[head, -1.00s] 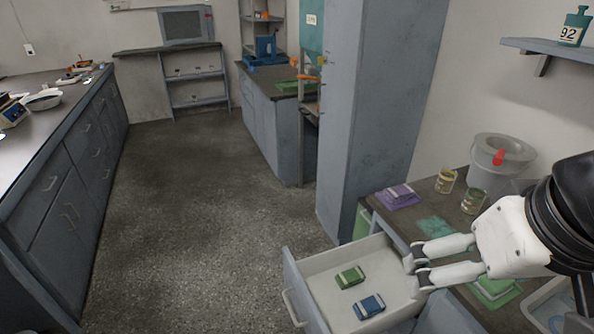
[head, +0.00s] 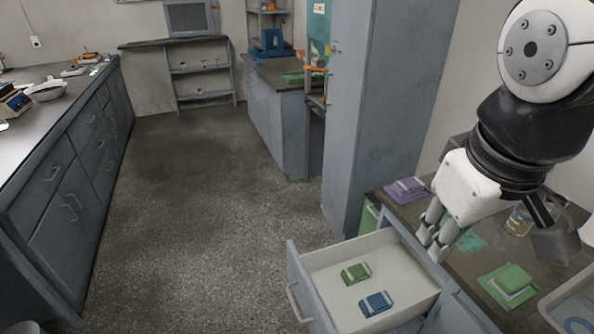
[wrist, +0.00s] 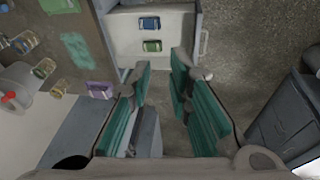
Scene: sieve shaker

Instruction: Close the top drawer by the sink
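The top drawer (head: 328,262) is pulled out from the counter at the lower middle of the head view. Its handle (head: 296,302) is on the grey front panel, facing left. Inside lie a green packet (head: 355,272) and a blue packet (head: 376,303). The drawer also shows at the top of the wrist view (wrist: 125,30), with its handle (wrist: 205,42) at its right side. My gripper (head: 432,246) points down near the drawer's inner end and the counter edge, apart from the handle. In the wrist view its teal-padded fingers (wrist: 165,95) are apart with nothing between them.
The counter (head: 450,262) carries a purple stack (head: 407,189), a green stack (head: 508,284), a glass jar (head: 519,220) and a tray (head: 570,305). A tall grey cabinet (head: 385,110) stands behind the drawer. The floor (head: 200,220) to the left is clear.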

